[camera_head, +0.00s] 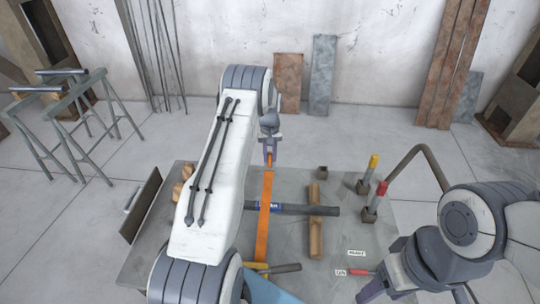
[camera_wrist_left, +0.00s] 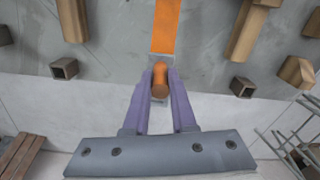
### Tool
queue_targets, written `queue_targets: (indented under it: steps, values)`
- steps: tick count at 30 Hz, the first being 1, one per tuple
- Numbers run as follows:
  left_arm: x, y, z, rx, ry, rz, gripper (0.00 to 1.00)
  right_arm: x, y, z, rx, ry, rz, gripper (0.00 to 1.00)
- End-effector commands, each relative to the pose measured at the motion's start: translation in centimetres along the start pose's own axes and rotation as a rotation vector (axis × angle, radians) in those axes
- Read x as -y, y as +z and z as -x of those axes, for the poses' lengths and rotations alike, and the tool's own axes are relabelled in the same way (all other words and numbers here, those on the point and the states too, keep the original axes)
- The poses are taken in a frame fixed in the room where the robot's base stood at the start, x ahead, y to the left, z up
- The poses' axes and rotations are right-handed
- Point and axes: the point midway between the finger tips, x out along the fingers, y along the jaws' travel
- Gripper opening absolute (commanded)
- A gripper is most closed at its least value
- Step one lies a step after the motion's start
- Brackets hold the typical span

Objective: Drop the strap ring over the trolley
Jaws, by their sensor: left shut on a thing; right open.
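The orange strap (camera_head: 264,215) runs from the table's front to my left gripper (camera_head: 268,158) at the far edge. It crosses a dark bar (camera_head: 312,210) with a blue label. In the left wrist view, my left gripper (camera_wrist_left: 159,95) is shut on an orange, brown-ended round piece (camera_wrist_left: 160,78). A grey fitting (camera_wrist_left: 161,57) joins that piece to the strap; I cannot tell whether it is the ring. I cannot make out a trolley for certain. My right gripper (camera_head: 383,291) is open at the lower right, near a red-handled tool (camera_head: 359,272).
The grey table (camera_head: 345,235) bears wooden blocks (camera_head: 315,235), a yellow-topped post (camera_head: 368,172), a red-topped post (camera_head: 376,198) and a bent pipe (camera_head: 422,152). A dark handle (camera_head: 284,268) lies near the front. Metal trestles (camera_head: 75,115) stand at the left.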

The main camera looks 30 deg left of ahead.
Motion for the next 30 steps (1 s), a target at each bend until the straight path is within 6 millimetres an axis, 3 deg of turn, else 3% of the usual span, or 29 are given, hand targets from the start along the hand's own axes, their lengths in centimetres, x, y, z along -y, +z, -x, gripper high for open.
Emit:
queue_targets:
  steps: [16, 30]
  values:
    - [0.1, -0.1, -4.9, -0.001, 0.000, 0.002, 0.00, -0.2, 0.2, -3.4, 0.000, 0.000, 0.000, 0.61]
    - [0.1, -0.1, -5.3, -0.001, 0.000, 0.002, 0.00, -0.3, 0.2, -3.6, 0.000, 0.000, 0.000, 0.61]
